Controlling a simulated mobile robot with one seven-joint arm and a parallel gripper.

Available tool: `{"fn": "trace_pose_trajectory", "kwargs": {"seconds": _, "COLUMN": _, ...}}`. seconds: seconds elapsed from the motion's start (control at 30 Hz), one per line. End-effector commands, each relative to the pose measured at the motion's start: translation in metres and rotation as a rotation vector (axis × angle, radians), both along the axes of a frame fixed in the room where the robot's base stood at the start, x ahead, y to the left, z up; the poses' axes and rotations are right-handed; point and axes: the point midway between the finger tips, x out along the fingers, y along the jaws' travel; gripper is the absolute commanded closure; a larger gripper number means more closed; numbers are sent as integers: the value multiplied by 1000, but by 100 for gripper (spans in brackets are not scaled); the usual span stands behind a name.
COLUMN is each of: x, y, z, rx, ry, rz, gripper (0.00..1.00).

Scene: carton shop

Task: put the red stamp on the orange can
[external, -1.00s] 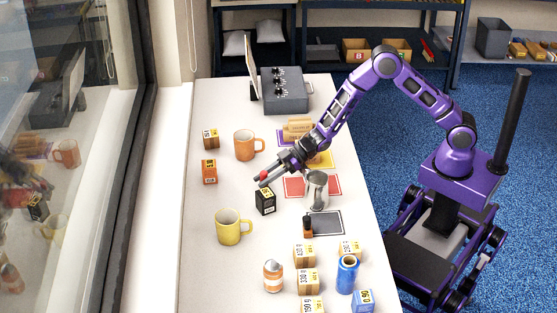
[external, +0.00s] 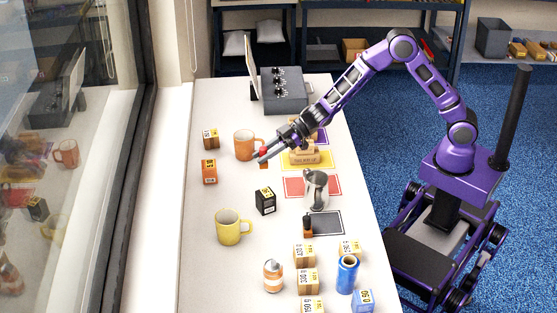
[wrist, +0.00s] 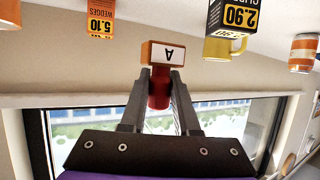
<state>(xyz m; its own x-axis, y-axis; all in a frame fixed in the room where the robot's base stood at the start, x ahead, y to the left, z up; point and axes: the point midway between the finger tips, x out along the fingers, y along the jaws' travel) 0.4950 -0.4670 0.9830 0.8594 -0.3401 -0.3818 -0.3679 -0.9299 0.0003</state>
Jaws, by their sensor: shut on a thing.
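My gripper (external: 264,155) is shut on the red stamp (external: 263,151), held above the table beside the orange mug. In the wrist view the stamp's red handle (wrist: 159,90) is between the fingers, and its orange-brown block with a white "A" label (wrist: 166,54) sticks out beyond the fingertips. The orange can (external: 273,277), orange and white with a narrower top, stands upright at the near end of the table, well away from my gripper. It also shows at the right edge of the wrist view (wrist: 303,53).
An orange mug (external: 244,146), black box (external: 265,201), orange box (external: 209,172) and yellow mug (external: 228,228) stand on the left half. A metal pitcher (external: 316,190) stands by the red mat. Small cartons (external: 308,281) and a blue can (external: 347,274) crowd the orange can's right.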

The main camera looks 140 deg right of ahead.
Motion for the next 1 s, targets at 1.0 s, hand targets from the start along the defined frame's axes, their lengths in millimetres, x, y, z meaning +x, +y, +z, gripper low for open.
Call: {"fn": "trace_pose_trajectory", "kwargs": {"seconds": 1.0, "x": 285, "y": 270, "z": 101, "rx": -1, "ry": 1, "rz": 722, "gripper": 100}}
